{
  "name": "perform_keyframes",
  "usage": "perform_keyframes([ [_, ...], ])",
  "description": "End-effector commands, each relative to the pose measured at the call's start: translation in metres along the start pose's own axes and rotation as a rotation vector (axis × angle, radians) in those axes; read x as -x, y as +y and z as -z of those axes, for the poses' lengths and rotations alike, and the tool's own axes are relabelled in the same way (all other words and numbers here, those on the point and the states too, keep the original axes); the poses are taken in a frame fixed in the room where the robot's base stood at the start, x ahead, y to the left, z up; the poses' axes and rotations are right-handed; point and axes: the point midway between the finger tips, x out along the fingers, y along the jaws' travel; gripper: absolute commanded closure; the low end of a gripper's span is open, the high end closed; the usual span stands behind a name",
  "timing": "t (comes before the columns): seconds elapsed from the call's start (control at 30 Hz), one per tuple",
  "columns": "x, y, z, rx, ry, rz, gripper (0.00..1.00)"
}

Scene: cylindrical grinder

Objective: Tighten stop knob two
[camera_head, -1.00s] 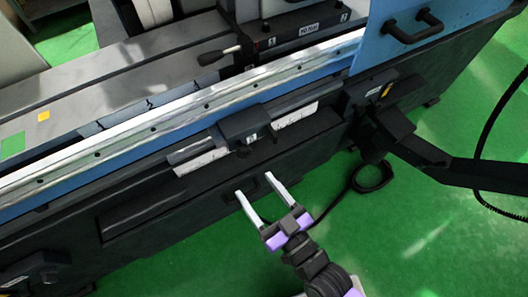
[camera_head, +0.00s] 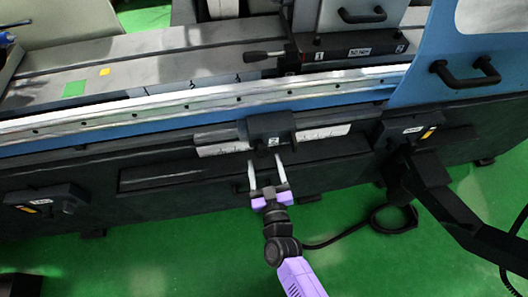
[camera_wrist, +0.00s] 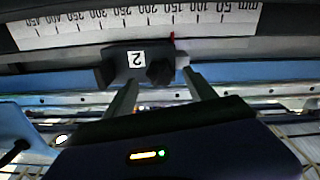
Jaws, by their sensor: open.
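The black stop block (camera_head: 271,124) with a white "2" label sits on the machine's front rail, over a white scale. In the wrist view the block (camera_wrist: 112,68) shows its label at left and a dark lobed knob (camera_wrist: 160,72) at right. The knob is too small and dark to make out in the head view. My gripper (camera_head: 265,160) is open, its two pale fingers pointing at the lower front of the block. In the wrist view the gripper (camera_wrist: 160,77) has its fingertips spread to either side of the knob. I cannot tell whether they touch it.
A lever (camera_head: 264,57) and a block labelled 1 and 2 (camera_head: 350,52) stand on the table above. A blue guard (camera_head: 445,50) with a black handle is at right. A black arm-like bracket (camera_head: 450,205) juts out at lower right. Green floor (camera_head: 180,255) is open in front.

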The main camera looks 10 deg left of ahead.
Motion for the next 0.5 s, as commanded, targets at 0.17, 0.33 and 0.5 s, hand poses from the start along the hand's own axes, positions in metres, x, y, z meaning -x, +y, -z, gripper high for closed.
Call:
perform_keyframes([
  [0.17,-0.028,0.0,0.0,0.0,0.001,-0.001,0.35],
  [0.33,-0.043,0.0,-0.001,-0.001,-0.001,0.0,0.35],
  [0.5,-0.047,0.0,0.0,-0.001,-0.001,0.001,0.35],
])
